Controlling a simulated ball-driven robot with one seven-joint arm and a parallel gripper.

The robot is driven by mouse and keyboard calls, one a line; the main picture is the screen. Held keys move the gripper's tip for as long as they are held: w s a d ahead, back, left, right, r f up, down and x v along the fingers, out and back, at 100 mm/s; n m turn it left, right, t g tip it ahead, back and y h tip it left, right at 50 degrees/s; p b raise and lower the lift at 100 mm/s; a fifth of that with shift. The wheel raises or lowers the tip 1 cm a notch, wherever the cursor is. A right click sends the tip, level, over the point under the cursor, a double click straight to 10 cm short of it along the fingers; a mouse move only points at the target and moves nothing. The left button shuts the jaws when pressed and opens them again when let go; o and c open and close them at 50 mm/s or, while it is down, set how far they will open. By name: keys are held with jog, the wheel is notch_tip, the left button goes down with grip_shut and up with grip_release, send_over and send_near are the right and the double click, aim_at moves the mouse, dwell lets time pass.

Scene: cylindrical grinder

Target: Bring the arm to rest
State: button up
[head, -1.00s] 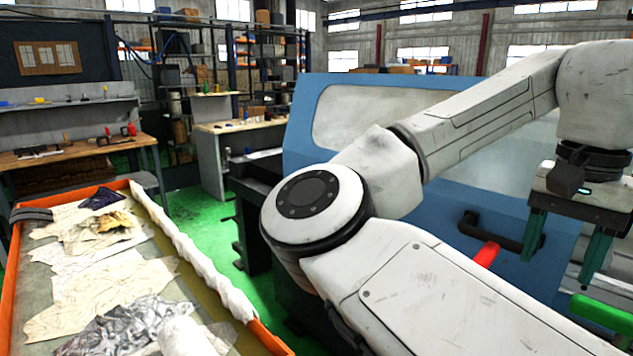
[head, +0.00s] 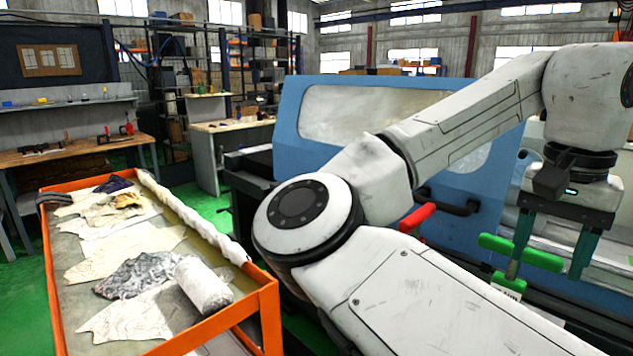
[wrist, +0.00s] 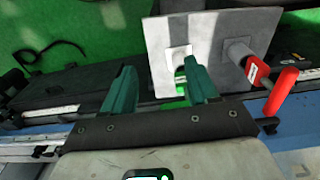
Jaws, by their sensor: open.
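My arm stretches across the right half of the head view, bent at the elbow. My gripper (head: 545,272) hangs at its end, pointing down, with its two teal fingers spread apart. In the wrist view, my gripper (wrist: 160,75) also shows its fingers apart, and I see nothing held between them. A bright green bar (head: 520,252) lies level by the left finger in the head view; I cannot tell whether they touch.
The blue grinder (head: 290,110) with a windowed door stands behind my arm. A red handle (head: 417,217) shows by the door; a red handle (wrist: 283,92) is at right in the wrist view. An orange-framed trolley (head: 265,305) with cloths and a roll stands at left. Green floor is free beyond.

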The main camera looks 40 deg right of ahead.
jog(key=w+d+f+n+h, duration=0.4)
jog(key=w+d+f+h, duration=0.2)
jog(key=f+h, duration=0.3)
jog(key=w+a+f+n+t+y, duration=0.1)
jog(key=w+a+f+n, duration=0.15)
jog(key=f, duration=0.45)
jog(key=w+a+f+n+t+y, duration=0.1)
jog(key=a+f+n+t, duration=0.15)
jog(key=f, duration=0.35)
jog(key=s+a+f+n+g+y, duration=0.1)
jog(key=s+a+f+n+y, duration=0.2)
jog(key=s+a+f, duration=0.3)
jog(key=s+a+f+n+g+y, duration=0.1)
jog(key=s+a+f+n+y, duration=0.3)
jog(key=a+f, duration=0.9)
notch_tip(320, 180, down, 4)
jog(key=shift+s+a+r, duration=0.2)
jog(key=shift+s+a, duration=0.05)
jog(key=shift+s, duration=0.8)
